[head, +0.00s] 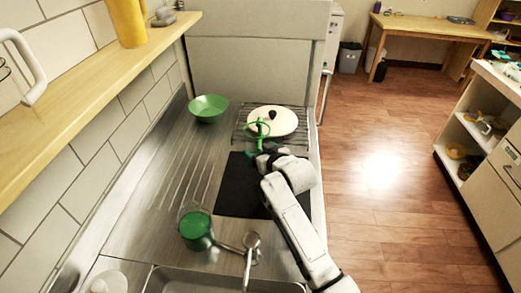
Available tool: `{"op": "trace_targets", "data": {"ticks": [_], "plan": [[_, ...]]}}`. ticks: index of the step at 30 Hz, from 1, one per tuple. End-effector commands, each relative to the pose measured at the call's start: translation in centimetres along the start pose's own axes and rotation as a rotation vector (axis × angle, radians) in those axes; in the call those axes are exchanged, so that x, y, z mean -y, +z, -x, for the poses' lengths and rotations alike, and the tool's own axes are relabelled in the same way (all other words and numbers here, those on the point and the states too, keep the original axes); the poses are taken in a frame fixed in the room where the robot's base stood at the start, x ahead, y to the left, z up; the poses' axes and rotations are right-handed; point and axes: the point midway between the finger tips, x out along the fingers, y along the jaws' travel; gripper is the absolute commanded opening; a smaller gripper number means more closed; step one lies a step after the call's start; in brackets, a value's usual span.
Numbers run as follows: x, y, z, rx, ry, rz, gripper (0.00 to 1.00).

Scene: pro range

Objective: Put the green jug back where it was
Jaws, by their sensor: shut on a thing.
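My gripper (263,154) is at the far end of the black mat, close to the wire rack. It is shut on a green item (261,130) with a thin ring-like upper part. The item stands up from the jaws in front of the white lid; its lower part is partly hidden by my gripper. I cannot tell for sure whether it is the green jug. Another green vessel (197,230), round and jug-like, stands on the steel counter near the tap, left of my arm and well apart from my gripper.
A green bowl (208,108) stands at the back of the steel counter (165,205). A white lid with a black knob (285,122) lies on the wire rack. The black mat (235,190) is bare left of my arm. The tap (250,255) and sink are in front.

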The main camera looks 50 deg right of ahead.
Motion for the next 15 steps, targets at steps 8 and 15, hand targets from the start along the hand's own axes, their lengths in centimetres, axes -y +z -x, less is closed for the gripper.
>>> {"op": "trace_targets", "data": {"ticks": [8,15], "plan": [[-0.02,0.09,-0.06,-0.002,0.001,0.000,0.06],[-0.01,0.32,-0.13,0.000,0.000,0.000,0.91]]}}
